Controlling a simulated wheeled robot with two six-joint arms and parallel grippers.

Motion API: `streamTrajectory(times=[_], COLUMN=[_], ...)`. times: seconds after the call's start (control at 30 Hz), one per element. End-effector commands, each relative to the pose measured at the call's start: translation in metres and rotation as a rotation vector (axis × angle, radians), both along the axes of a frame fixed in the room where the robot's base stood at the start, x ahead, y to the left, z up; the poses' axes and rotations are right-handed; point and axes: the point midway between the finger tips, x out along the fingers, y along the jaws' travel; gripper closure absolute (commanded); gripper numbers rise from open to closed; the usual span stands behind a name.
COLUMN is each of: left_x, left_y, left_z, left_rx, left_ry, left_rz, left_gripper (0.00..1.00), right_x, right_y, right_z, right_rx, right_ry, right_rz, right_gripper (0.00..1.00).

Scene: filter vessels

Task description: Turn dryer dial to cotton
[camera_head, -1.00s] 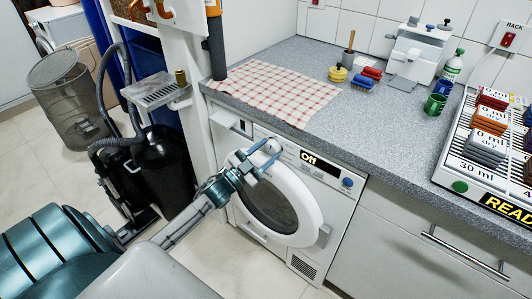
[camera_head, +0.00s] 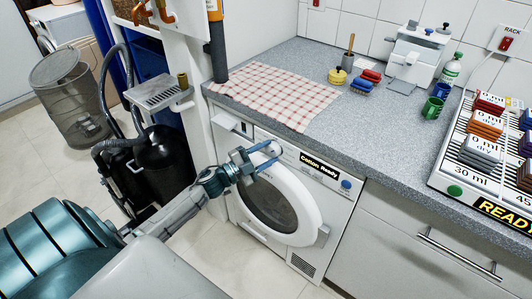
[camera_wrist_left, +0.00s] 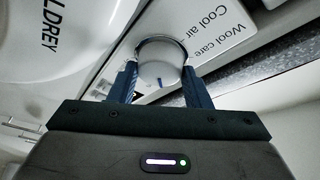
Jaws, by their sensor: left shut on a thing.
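The white dryer (camera_head: 337,212) with a round door stands under the counter. Its display (camera_head: 320,165) reads "Cotton Ready". My left gripper (camera_head: 268,155) is at the dryer's front panel, above the door. In the left wrist view its two blue fingers are shut on the white round dial (camera_wrist_left: 160,60), one on each side. A blue mark shows on the dial's face. The panel (camera_wrist_left: 205,30) beside it carries the words "Cool air" and "Wool care". In the head view the fingers mostly hide the dial. My right gripper is not in view.
A blue button (camera_head: 346,184) sits right of the display. The round door (camera_head: 312,205) is just below my gripper. A checked cloth (camera_head: 275,97) lies on the counter above. A black vacuum cleaner (camera_head: 165,165) stands left of the dryer.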

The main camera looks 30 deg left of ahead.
Motion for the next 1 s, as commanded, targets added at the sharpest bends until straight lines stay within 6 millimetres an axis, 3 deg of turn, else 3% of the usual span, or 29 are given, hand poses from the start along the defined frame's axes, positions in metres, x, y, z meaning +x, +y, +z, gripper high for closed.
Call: streamTrajectory(times=[0.3, 0.33, 0.43, 0.87, 1.0], left_x=[-0.001, -0.001, 0.000, -0.009, -0.028], left_y=[0.000, 0.000, 0.000, 0.004, 0.013], left_z=[-0.001, -0.001, -0.001, -0.004, -0.009], left_rx=[0.000, 0.000, 0.000, 0.001, 0.003], left_ry=[0.001, 0.001, 0.001, 0.003, 0.005], left_rz=[-0.001, -0.001, -0.001, -0.001, -0.002], left_gripper=[0.79, 0.52, 0.34, 0.34, 0.34], right_x=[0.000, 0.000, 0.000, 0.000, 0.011], right_y=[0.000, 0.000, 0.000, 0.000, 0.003], right_z=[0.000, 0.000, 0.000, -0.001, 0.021], right_rx=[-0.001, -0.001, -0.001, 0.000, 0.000], right_ry=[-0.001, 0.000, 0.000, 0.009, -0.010], right_rz=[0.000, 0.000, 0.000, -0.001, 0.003], right_gripper=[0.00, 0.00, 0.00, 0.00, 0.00])
